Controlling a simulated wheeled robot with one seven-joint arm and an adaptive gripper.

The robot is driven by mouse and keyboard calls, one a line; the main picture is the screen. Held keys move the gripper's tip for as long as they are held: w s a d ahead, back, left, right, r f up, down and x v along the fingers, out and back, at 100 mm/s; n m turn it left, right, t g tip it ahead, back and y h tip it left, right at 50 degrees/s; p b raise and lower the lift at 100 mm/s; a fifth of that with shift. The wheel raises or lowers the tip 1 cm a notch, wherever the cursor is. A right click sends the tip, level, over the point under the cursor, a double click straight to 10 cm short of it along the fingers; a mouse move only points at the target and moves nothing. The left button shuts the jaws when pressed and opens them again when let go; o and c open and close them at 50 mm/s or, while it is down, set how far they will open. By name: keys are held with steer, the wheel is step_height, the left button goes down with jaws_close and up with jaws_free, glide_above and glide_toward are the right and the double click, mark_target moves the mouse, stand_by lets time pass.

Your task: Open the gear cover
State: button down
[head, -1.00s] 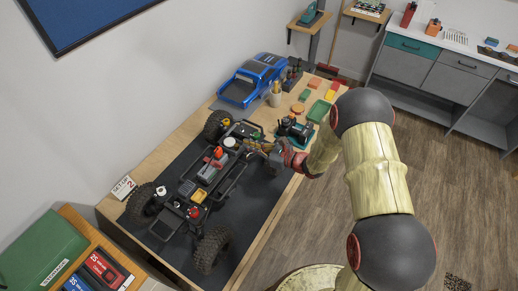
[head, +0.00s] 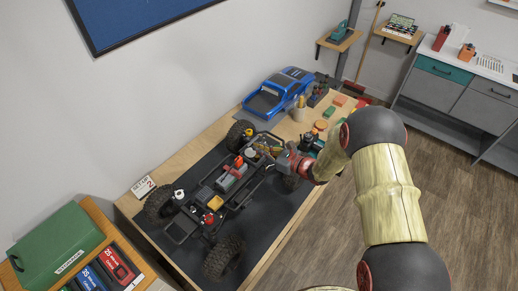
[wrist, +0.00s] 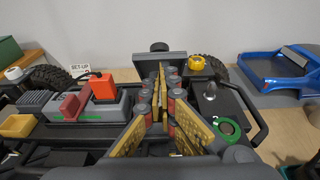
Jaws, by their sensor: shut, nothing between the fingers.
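The RC crawler chassis (head: 215,192), with its body off, stands on the dark mat. My gripper (wrist: 160,72) is shut and empty, its yellow-padded fingers together over the far part of the chassis. Just beyond the fingertips, a dark grey plate (wrist: 143,66) with a black round knob (wrist: 160,46) above it shows in the wrist view; it looks like the gear cover. The fingers hide its middle, and I cannot tell whether they touch it or how far it is tilted. In the head view my gripper (head: 272,153) hides this area.
A grey unit with a red-orange plug (wrist: 103,87) is left of the fingers. A yellow knob (wrist: 196,62), a pointed silver part (wrist: 210,90) and a green ring (wrist: 228,127) are right of them. The blue truck body (head: 277,93) lies at the table's back. Floor right of the table is clear.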

mark_target(250, 141)
steer(key=shift+w+a+r+h+p, duration=0.1)
steer(key=shift+a+r+h+p, duration=0.05)
steer(key=shift+r+h+p, duration=0.2)
steer(key=shift+r+p, duration=0.1)
steer(key=shift+p, duration=0.2)
steer(key=r+g+h+p, duration=0.1)
steer(key=p, duration=0.1)
steer(key=w+a+r+g+h+p, duration=0.1)
steer(key=p, duration=0.1)
steer(key=a+r+h+p, duration=0.1)
steer(key=p, duration=0.2)
steer(key=shift+w+a+g, duration=0.1)
steer(key=shift+w+g, duration=0.25)
steer(key=shift+g, duration=0.05)
steer(key=w+a+g+h+p, duration=0.1)
steer(key=p, duration=0.2)
steer(key=shift+r+h, duration=0.1)
steer(key=shift+h, duration=0.15)
steer(key=shift+w+a+p, duration=0.2)
steer(key=shift+a+p, duration=0.1)
steer(key=shift+a, duration=0.05)
steer(key=shift+w+a, duration=0.1)
steer(key=shift+r, duration=0.15)
